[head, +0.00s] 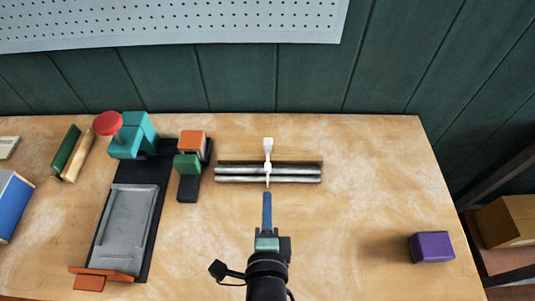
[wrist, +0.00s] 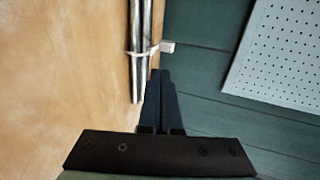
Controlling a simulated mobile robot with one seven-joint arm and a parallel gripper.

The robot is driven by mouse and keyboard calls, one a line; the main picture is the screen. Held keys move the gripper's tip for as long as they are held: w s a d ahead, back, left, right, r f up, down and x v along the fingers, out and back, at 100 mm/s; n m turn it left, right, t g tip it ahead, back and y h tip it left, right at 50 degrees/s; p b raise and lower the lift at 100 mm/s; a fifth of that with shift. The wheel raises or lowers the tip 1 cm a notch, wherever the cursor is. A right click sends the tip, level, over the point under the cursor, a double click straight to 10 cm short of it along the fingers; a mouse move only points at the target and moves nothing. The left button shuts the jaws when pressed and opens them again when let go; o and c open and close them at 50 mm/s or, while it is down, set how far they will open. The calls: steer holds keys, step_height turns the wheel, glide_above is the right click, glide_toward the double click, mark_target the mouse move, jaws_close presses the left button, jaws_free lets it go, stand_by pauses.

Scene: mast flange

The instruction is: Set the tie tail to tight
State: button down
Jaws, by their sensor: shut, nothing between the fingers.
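A white cable tie (head: 268,150) wraps around a bundle of grey rods (head: 300,174) on the wooden table in the head view. Its pale head and tail stick out past the far side of the bundle. The tie also shows in the wrist view (wrist: 150,50), looped across the rods (wrist: 136,85) with its pale block end (wrist: 167,47) to the right. My gripper (head: 267,194) is shut and empty, its blue fingers pointing at the bundle from the near side. In the wrist view the fingertips (wrist: 159,72) appear just below the tie. I cannot tell whether they touch it.
A teal block with a red knob (head: 125,135), a dark fixture with a grey plate (head: 128,228) and orange and green blocks (head: 190,152) stand left of the bundle. A purple box (head: 432,247) sits at the right. The table between bundle and purple box is clear.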

mark_target(268, 144)
steer(key=x, duration=0.4)
steer(key=p+x, duration=0.1)
steer(key=x, duration=0.4)
steer(key=r+x, duration=0.1)
steer(key=x, duration=0.3)
steer(key=shift+w+f, duration=0.1)
steer(key=shift+w, duration=0.4)
steer(key=shift+w, duration=0.1)
steer(key=shift+w+b, duration=0.9)
steer(key=shift+w, duration=1.35)
